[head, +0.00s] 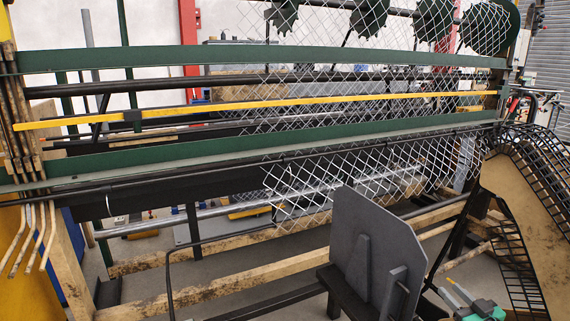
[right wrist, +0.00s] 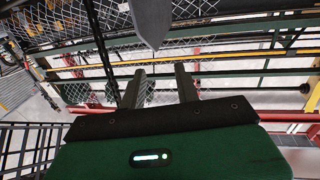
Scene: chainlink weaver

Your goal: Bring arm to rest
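My right gripper (head: 452,287) shows at the bottom right of the head view, with its green body partly cut off by the frame edge. In the right wrist view the right gripper (right wrist: 160,86) has its two grey fingers apart with nothing between them. A grey pointed plate end (right wrist: 152,22) is seen beyond the fingertips; whether it is close to them I cannot tell. My left gripper is not in view.
The chainlink weaver's green beam (head: 250,57) and yellow bar (head: 260,104) span the head view. Wire mesh (head: 330,180) hangs from it. A dark grey upright plate (head: 375,250) stands left of my right gripper. A black-railed structure (head: 525,190) stands at the right.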

